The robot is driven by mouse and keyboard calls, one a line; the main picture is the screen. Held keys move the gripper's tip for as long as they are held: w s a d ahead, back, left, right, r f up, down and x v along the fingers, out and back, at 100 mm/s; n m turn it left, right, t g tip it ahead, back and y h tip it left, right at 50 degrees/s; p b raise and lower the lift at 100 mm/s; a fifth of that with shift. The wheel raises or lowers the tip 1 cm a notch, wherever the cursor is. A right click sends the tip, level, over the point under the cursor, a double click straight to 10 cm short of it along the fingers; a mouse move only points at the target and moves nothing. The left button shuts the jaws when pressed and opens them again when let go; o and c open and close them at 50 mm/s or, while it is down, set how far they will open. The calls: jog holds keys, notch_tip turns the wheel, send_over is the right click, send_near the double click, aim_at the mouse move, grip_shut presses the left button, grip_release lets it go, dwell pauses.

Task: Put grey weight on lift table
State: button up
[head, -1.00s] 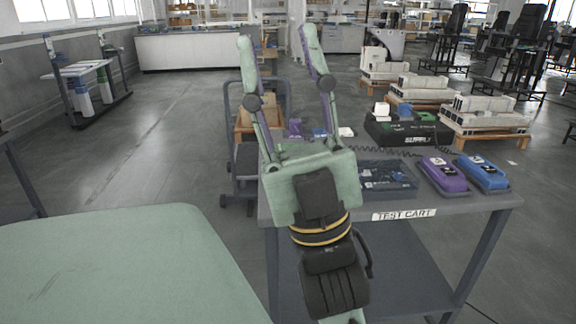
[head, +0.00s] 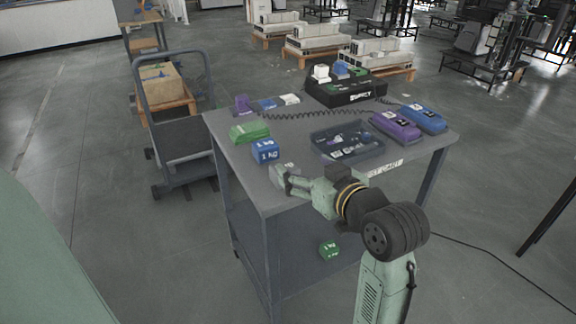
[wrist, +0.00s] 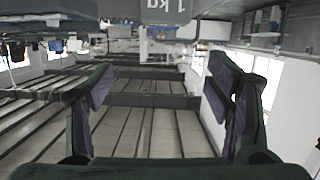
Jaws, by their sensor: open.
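The grey weight (head: 281,168) sits near the front left edge of the test cart's top (head: 225,125). My gripper (head: 289,183) is at the near side of the weight and partly covers it. In the wrist view, the grey block (wrist: 166,11) marked 1 kg shows at the top edge, cut off by the frame. My gripper (wrist: 162,95) is open there, with nothing seen between its fingers. I cannot tell whether a finger touches the weight. A large pale green surface (head: 40,235) fills the lower left; I cannot tell if it is the lift table.
A blue weight (head: 265,151) and a green one (head: 249,132) stand close behind the grey weight. A dark tray (head: 346,141), a purple device (head: 396,127), a blue device (head: 423,119) and a black supply box (head: 345,91) take up the cart's right and back. A small green block (head: 329,250) is lower down.

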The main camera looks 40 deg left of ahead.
jog(key=shift+g+h, duration=0.4)
jog(key=shift+h, duration=0.1)
jog(key=a+f, duration=0.1)
jog(key=f, duration=0.1)
jog(key=w+a+f, duration=0.1)
jog(key=a, duration=0.1)
jog(key=shift+f+p, duration=0.35)
jog(key=shift+f, duration=0.05)
jog(key=shift+p+x, duration=0.85)
jog(key=shift+x, duration=2.25)
jog(key=shift+c, duration=0.3)
grip_shut()
jog(key=shift+r, duration=0.15)
